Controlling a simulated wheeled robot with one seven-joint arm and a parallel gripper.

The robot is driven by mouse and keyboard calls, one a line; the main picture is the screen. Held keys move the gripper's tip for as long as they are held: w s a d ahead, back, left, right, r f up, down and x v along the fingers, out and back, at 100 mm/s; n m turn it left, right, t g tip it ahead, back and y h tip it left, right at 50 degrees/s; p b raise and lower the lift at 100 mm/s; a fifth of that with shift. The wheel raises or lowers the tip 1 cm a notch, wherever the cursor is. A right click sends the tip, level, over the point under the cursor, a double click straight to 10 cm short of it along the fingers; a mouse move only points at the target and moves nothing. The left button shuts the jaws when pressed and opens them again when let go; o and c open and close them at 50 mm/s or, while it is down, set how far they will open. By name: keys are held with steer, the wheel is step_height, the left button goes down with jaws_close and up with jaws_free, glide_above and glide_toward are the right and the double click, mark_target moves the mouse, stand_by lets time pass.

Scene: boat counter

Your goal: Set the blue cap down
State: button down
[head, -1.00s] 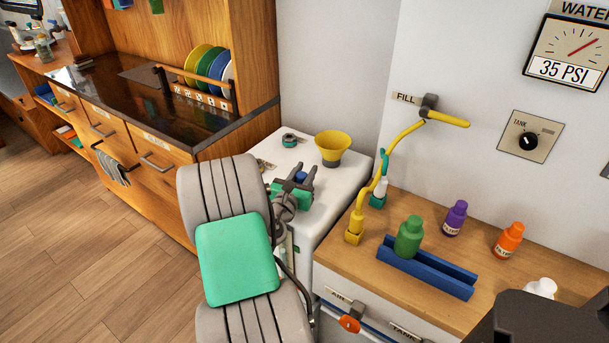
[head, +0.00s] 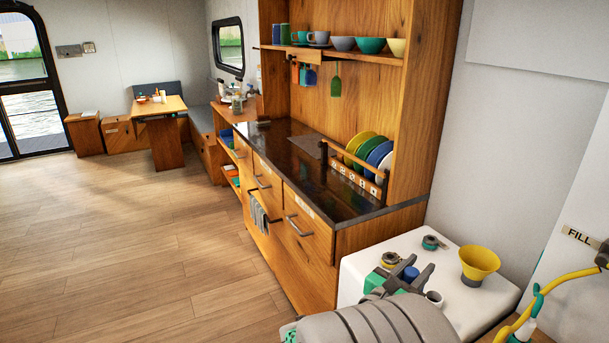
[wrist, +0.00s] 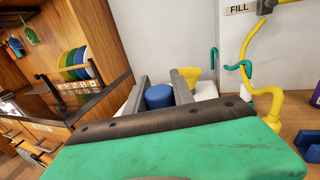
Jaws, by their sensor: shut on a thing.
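My gripper (head: 411,272) is over the white cabinet top (head: 462,308), its fingers pointing away from the camera. It is shut on the blue cap (head: 411,273), which shows as a small round blue piece between the fingers. In the wrist view the cap (wrist: 159,96) sits between the two grey fingers, beyond the green gripper body. Its underside is hidden, so I cannot tell whether it touches the white top.
A yellow funnel (head: 480,262) stands to the right on the white top. A teal tape roll (head: 433,242) lies behind the gripper, and a yellow-and-dark roll (head: 391,260) close to its left. A yellow hose (wrist: 248,60) hangs at the right. Bare white top lies around the funnel.

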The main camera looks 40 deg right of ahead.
steer(key=w+a+f+n+t+y, duration=0.1)
steer(key=w+a+n+t, duration=0.2)
steer(key=w, duration=0.4)
steer(key=w+a+f+n+t+y+p, duration=0.1)
steer(key=w+a+t, duration=0.2)
steer(key=w+a, duration=0.25)
steer(key=w+a+f+n+t+y, duration=0.1)
steer(key=w+a+n+t+y, duration=0.15)
steer(key=w, duration=0.45)
steer(key=w+a+f+n+t+y+p, duration=0.1)
steer(key=w+a+n+t+y, duration=0.2)
steer(key=a, duration=1.1)
steer(key=w+a+f+n+t+y, duration=0.1)
steer(key=w+a+n+t+y, duration=0.2)
steer(key=a, duration=1)
steer(key=shift+w+a+y+p, duration=0.4)
steer(key=shift+w+y, duration=0.4)
steer(key=shift+y, duration=0.25)
steer(key=shift+n, duration=0.25)
steer(key=shift+d, duration=0.1)
